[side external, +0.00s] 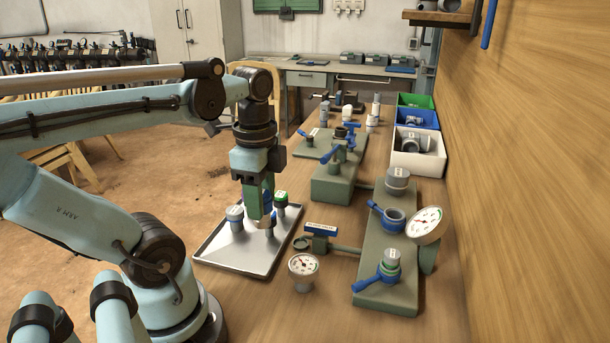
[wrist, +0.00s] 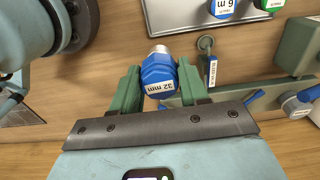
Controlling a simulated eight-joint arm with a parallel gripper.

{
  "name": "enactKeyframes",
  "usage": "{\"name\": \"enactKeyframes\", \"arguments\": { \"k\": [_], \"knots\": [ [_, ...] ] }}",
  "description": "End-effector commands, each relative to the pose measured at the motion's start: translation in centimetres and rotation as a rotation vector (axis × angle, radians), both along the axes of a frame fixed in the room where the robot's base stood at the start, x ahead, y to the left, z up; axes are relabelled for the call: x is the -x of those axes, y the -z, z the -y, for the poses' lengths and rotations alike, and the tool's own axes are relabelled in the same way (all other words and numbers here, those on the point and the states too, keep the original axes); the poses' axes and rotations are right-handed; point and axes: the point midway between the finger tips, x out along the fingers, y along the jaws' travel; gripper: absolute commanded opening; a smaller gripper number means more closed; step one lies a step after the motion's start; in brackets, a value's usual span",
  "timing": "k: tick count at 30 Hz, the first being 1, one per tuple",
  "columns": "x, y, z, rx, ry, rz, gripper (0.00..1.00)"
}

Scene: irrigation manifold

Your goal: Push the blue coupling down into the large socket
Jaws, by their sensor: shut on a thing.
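My gripper (wrist: 160,85) has its green fingers shut on the blue coupling (wrist: 158,78), which is labelled 32 mm and has a pale end. In the side external view my gripper (side external: 260,204) hangs over the grey tray (side external: 238,266), and the blue coupling (side external: 267,203) shows between the fingers, partly hidden. An open grey socket (side external: 393,220) with a blue handle, seemingly the large socket, stands on the green manifold block to the right, well apart from the coupling. The wrist view does not show its opening clearly.
A pressure gauge (side external: 303,267) stands on the bench, and a larger gauge (side external: 425,224) is beside the manifold.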

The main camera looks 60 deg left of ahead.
Motion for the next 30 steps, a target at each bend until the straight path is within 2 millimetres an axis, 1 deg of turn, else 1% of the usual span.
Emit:
{"name": "enactKeyframes", "arguments": {
  "k": [1,6,11,15,23,30],
  "knots": [
    [-1.0,-0.7,-0.1,0.000,0.001,0.000,0.14],
    [-4.7,-2.5,-0.4,0.000,-0.005,0.000,0.14],
    [-8.5,-3.6,-0.5,0.000,-0.012,0.000,0.14],
    [-11.9,-4.2,-0.4,0.001,-0.017,0.001,0.14],
    [-18.4,-4.1,0.4,0.001,-0.027,0.001,0.14],
    [-24.1,-2.6,1.8,0.001,-0.037,0.001,0.14]
  ]
}}
